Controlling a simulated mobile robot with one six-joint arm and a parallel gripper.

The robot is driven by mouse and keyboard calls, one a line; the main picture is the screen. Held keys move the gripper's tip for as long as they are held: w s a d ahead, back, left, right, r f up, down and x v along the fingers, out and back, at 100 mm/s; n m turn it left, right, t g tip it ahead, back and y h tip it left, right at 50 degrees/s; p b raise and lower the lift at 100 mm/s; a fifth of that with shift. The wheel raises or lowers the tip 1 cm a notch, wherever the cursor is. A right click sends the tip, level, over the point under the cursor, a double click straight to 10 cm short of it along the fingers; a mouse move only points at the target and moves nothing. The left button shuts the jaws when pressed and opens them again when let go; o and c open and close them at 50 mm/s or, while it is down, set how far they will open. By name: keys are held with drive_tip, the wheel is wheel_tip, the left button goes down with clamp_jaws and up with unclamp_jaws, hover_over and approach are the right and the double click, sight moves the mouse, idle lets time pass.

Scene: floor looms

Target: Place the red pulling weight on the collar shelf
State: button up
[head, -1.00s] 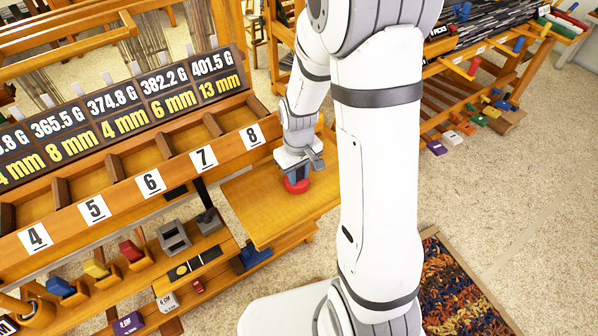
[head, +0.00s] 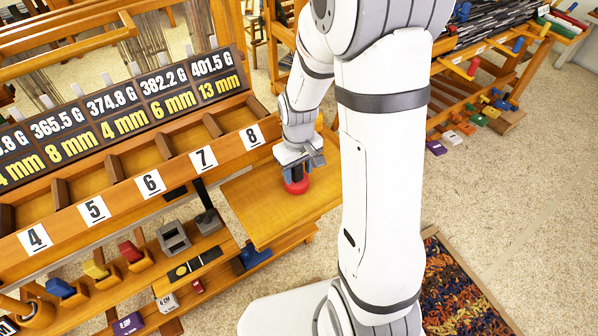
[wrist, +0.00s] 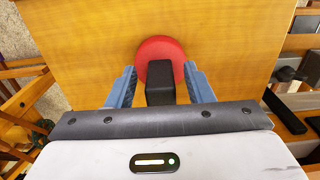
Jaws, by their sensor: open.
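The red pulling weight (head: 296,187) sits on a bare wooden board (head: 258,222) at the right end of the numbered bins. In the wrist view it is a round red disc (wrist: 162,48) with a black block-shaped handle (wrist: 160,82) on it. My gripper (head: 297,170) is directly over the weight. In the wrist view its blue fingers (wrist: 160,84) are open, one on each side of the black handle, with small gaps visible. I cannot tell which surface is the collar shelf.
Numbered bins (head: 150,182) and a board of weights and sizes (head: 115,115) stand to the left. A lower shelf holds coloured blocks (head: 131,251) and grey blocks (head: 173,236). A rack with coloured pieces (head: 470,70) is at upper right. Carpet (head: 510,190) is clear on the right.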

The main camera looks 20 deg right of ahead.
wheel_tip(320, 180, up, 10)
drive_tip(key=shift+f, duration=0.1)
drive_tip(key=shift+s+r, duration=0.2)
drive_tip(key=shift+r, duration=0.45)
drive_tip(key=s+r+m+t, duration=0.1)
drive_tip(key=s+r, duration=0.2)
drive_tip(key=s, duration=0.3)
drive_tip(key=s+r+m+t, duration=0.1)
drive_tip(key=s+r+m, duration=0.1)
drive_tip(key=s+r, duration=0.2)
drive_tip(key=s, duration=0.3)
drive_tip(key=shift+s+d+r+m+t, duration=0.3)
drive_tip(key=shift+d+t, duration=0.1)
